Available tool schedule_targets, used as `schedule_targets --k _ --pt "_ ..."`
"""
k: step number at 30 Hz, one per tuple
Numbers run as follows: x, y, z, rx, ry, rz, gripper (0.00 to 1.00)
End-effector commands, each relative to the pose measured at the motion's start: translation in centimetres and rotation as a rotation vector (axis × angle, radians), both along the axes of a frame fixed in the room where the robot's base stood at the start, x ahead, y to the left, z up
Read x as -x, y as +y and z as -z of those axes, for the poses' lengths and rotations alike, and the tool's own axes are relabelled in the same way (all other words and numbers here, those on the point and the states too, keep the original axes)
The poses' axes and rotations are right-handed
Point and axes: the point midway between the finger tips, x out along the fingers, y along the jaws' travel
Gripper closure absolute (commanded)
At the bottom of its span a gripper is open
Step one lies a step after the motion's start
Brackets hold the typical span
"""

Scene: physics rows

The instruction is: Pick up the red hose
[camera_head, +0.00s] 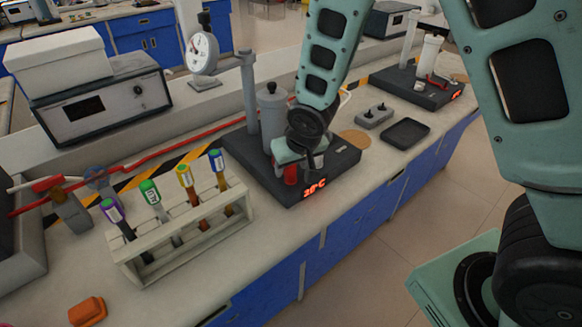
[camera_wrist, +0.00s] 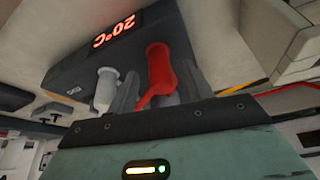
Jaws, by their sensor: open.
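The short red hose piece (camera_wrist: 160,68) hangs at the dark device with the lit 20°C display. It has a wide rounded body and a thin curved tail. In the head view its red part (camera_head: 290,175) shows just below my gripper (camera_head: 302,163). In the wrist view, my gripper (camera_wrist: 157,88) has its grey fingers apart, with the red hose lying between them or just beyond. I cannot tell whether a finger touches it. A pale nozzle (camera_wrist: 105,90) sits beside it, to the left in the wrist view.
The dark device (camera_head: 335,165) bears a post and a metal vessel (camera_head: 271,112). A rack (camera_head: 190,235) of several capped tubes stands to its left. A long red tube (camera_head: 180,137) runs along the bench behind. A black tray (camera_head: 405,133) lies to the right.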

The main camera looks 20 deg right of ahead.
Motion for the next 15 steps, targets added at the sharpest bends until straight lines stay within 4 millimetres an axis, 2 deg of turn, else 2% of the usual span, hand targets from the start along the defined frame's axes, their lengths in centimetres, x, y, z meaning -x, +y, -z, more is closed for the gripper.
schedule_targets --k 4,12,13,15 --pt "-0.52 0.06 1.28 0.0 0.001 -0.001 0.49" --pt "-0.65 0.08 1.53 -0.001 -0.001 0.0 0.49" --pt "-0.65 0.08 1.53 -0.001 -0.001 0.0 0.52" --pt "-0.64 0.08 1.52 -0.001 -0.001 0.0 0.71"
